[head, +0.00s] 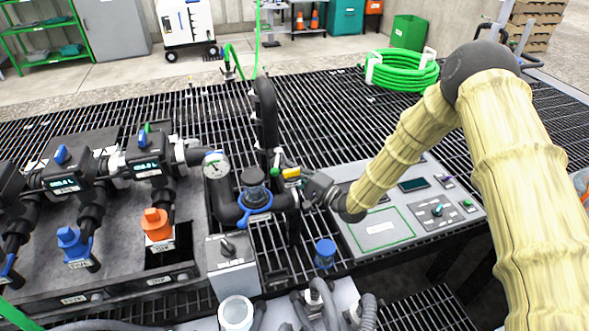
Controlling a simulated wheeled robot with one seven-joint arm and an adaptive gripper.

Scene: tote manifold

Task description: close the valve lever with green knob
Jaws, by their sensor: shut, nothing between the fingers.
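A small green knob (277,152) shows beside the black vertical pipe (265,115), near the middle of the head view. The lever under it is mostly hidden, so I cannot tell its angle. My gripper (288,166) comes in from the right, shut and empty. Its fingertips are close beside the green knob; I cannot tell whether they touch it. A small yellow piece (291,173) shows right at the fingers.
A pressure gauge (215,165) and a black filter with a blue ring (254,196) stand left of my gripper. A control panel (412,210) lies under my forearm. Valves with blue handles (142,139) stand at left. A green hose coil (402,70) lies behind.

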